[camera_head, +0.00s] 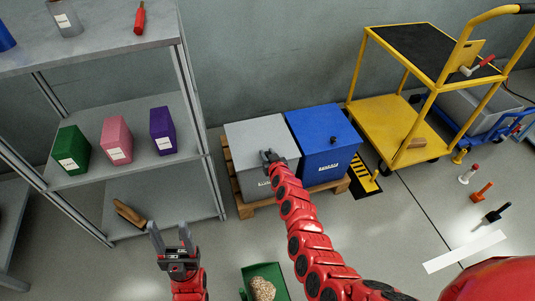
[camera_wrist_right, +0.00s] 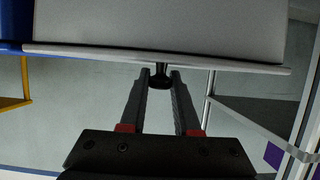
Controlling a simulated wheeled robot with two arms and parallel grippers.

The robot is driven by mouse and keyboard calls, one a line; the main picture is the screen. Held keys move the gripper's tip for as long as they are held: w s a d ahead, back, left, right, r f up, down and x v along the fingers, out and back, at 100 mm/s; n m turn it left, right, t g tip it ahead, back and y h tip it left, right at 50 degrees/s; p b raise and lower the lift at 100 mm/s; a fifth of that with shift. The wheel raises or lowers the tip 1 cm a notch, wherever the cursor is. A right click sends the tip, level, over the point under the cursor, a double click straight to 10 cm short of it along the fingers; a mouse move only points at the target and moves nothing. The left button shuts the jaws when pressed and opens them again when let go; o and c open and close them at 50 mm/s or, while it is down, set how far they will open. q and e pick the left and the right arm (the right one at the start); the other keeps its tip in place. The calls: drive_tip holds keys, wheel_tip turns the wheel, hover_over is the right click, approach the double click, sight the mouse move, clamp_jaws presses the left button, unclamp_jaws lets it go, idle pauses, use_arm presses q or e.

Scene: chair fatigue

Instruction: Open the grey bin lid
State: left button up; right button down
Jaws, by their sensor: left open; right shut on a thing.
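The grey bin (camera_head: 255,185) stands on a wooden pallet, and its flat grey lid (camera_head: 252,132) looks closed in the head view. My right gripper (camera_head: 269,155) is at the lid's front right part. In the right wrist view, my right gripper (camera_wrist_right: 160,76) is shut on a small black knob (camera_wrist_right: 159,82) beside the edge of the grey lid (camera_wrist_right: 160,57). The head view hides the knob behind the gripper. My left gripper (camera_head: 170,228) is open and empty, low in front of the shelf, with its fingers pointing away from me.
A blue bin (camera_head: 325,155) with a black knob stands right beside the grey bin on the pallet (camera_head: 240,208). A grey shelf (camera_head: 100,190) with several coloured boxes is at the left. A yellow cart (camera_head: 375,115) is at the right. A green crate (camera_head: 275,268) sits in front.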

sight(262, 146)
drive_tip(key=shift+r, duration=0.1)
idle(0.4)
drive_tip(key=shift+w+a+r+p, duration=0.15)
drive_tip(key=shift+r+p, duration=0.2)
drive_tip(key=shift+p, duration=0.25)
drive_tip(key=r+p, duration=0.1)
drive_tip(key=p, duration=0.2)
drive_tip(key=r+g+p, duration=0.1)
drive_tip(key=p, duration=0.2)
drive_tip(key=a+r+g+p, duration=0.1)
drive_tip(key=p, duration=0.2)
drive_tip(key=shift+w+r, duration=0.1)
drive_tip(key=shift+w, duration=0.2)
drive_tip(key=shift+d+r+p, duration=0.1)
drive_tip(key=shift+r+p, duration=0.05)
drive_tip(key=shift+p, duration=0.4)
drive_tip(key=shift+w+r+g+p, duration=0.35)
drive_tip(key=shift+r+g, duration=0.15)
drive_tip(key=shift+g, duration=0.1)
drive_tip(key=shift+w+r, duration=0.25)
drive_tip(key=shift+r, duration=0.15)
drive_tip(key=shift+w+r+g+h, duration=0.1)
drive_tip(key=shift+r+g+h, duration=0.15)
drive_tip(key=shift+g+h, duration=0.05)
drive_tip(key=w+r+g+b, duration=0.3)
drive_tip(key=r+b, duration=0.2)
drive_tip(key=b, duration=0.6)
drive_tip(key=shift+w+a+r+h, duration=0.3)
drive_tip(key=shift+w+a+r, duration=0.05)
drive_tip(key=shift+r, duration=0.05)
